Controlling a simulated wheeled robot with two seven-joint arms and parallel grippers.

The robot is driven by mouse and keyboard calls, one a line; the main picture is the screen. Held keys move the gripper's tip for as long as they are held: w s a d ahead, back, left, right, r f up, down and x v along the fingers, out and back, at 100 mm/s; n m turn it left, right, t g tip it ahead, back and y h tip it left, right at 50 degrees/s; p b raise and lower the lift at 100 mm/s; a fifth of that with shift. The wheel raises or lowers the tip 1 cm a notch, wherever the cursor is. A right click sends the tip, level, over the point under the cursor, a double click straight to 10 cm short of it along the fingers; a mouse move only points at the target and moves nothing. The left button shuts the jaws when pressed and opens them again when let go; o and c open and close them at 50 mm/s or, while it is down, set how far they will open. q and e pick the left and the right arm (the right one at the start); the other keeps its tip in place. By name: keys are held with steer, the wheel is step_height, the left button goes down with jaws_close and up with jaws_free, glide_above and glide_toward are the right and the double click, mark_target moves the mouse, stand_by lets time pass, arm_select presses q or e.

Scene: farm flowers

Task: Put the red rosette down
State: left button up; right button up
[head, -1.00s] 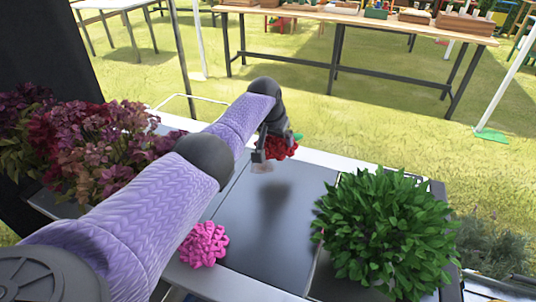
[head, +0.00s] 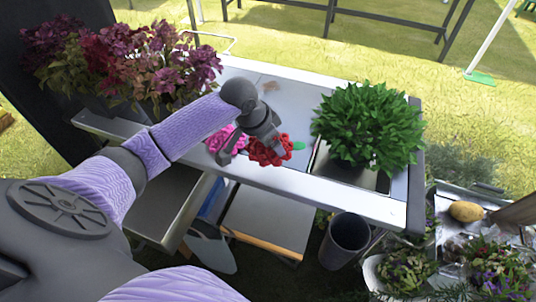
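The red rosette (head: 271,150) is between the fingers of my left gripper (head: 250,148), at the front part of the metal cart top (head: 300,88). The fingers look closed around it. Whether the rosette touches the surface, I cannot tell. A pink rosette (head: 222,137) lies just left of it, partly hidden by my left arm and gripper. My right gripper is not in view.
A green leafy plant (head: 368,125) stands on the right of the cart top. Purple and red flowers (head: 150,62) stand at the left. A dark bucket (head: 345,240) is below the front edge.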

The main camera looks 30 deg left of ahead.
mark_target(261, 147)
arm_select(q)
step_height(261, 147, down, 8)
steer(key=b, duration=0.2)
steer(key=shift+r+b, duration=0.25)
steer(key=shift+b, duration=0.05)
steer(key=shift+w+r, duration=0.1)
steer(key=shift+r, duration=0.05)
steer(key=o, duration=1)
steer(key=shift+o, duration=0.2)
steer(key=p+v, duration=0.5)
steer(key=v, duration=0.6)
steer(key=shift+r, duration=0.2)
steer(key=shift+r+p, duration=0.35)
